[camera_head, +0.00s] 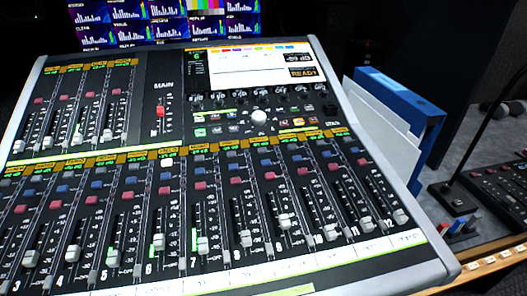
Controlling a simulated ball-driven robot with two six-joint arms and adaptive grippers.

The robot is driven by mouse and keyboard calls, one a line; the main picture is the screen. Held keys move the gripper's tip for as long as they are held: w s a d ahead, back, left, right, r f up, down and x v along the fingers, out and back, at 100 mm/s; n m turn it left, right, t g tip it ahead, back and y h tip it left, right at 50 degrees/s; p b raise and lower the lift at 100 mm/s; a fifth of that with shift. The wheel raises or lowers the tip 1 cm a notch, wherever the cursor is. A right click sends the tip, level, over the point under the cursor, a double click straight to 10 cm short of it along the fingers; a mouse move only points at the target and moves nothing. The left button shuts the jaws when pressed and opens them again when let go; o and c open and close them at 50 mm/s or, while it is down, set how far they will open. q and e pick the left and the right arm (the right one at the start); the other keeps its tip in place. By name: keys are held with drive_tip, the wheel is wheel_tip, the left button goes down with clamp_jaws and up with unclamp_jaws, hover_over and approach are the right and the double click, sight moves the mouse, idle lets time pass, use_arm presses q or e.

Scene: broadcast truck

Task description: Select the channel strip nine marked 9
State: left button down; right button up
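A mixing console (335,272) fills most of the head view, tilted toward me. Its front row of channel strips has numbers along the lower edge. Channel strip nine (285,221) is right of the middle, between strips eight (246,239) and ten (308,240). It has a pale fader cap, with a red button (270,176), a blue button (266,162) and a grey button above. The console screen (250,70) shows a green 6 at its upper left and READY at its right. Neither of my grippers is in view.
Meter screens (165,22) stand behind the console. A blue binder (400,100) with white sheets stands at its right. Further right are a thin gooseneck microphone (480,150) and a black control panel (495,190). Nothing lies on the faders.

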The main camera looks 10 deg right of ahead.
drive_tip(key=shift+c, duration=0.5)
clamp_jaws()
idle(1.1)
